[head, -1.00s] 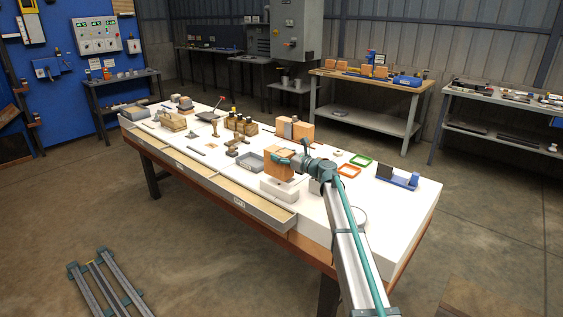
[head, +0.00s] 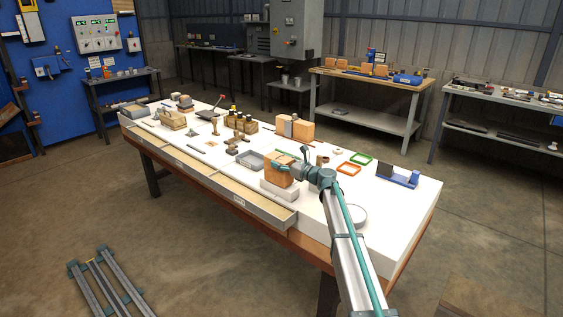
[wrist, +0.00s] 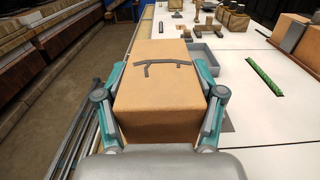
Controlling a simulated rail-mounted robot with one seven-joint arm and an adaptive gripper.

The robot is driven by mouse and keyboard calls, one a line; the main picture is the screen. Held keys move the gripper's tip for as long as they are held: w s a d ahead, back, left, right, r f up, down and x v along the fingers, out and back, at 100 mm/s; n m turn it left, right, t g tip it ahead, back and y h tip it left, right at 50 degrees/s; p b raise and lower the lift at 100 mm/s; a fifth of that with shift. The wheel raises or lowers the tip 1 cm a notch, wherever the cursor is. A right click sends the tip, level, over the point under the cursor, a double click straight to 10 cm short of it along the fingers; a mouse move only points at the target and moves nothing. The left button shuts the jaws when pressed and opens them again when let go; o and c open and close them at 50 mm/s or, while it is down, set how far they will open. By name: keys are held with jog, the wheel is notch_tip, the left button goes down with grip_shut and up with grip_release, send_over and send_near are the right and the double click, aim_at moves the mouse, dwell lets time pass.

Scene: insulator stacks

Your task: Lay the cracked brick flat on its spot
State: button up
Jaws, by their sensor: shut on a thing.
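The cracked brick (head: 277,174) is an orange-brown block. In the wrist view its upper face (wrist: 160,88) carries a dark, jagged crack mark. My gripper (wrist: 160,75) is shut on it, with one teal finger along each side. In the head view my gripper (head: 290,167) reaches it from the right. The brick is just above or on a pale block (head: 279,191) near the table's front edge; I cannot tell whether they touch. The brick's underside and its marked spot are hidden or cannot be made out.
A grey tray (head: 250,160) lies behind and left of the brick. Banded bricks (head: 296,128) stand further back. A green strip (wrist: 264,78) lies on the white table. Orange (head: 348,169) and green (head: 361,158) frames and a blue fixture (head: 398,176) are to the right.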

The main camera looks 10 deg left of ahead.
jog(key=o, duration=1.6)
jog(key=shift+r, duration=0.15)
jog(key=shift+r, duration=0.2)
jog(key=v, duration=1.2)
jog(key=shift+r, duration=0.3)
jog(key=shift+r, duration=0.1)
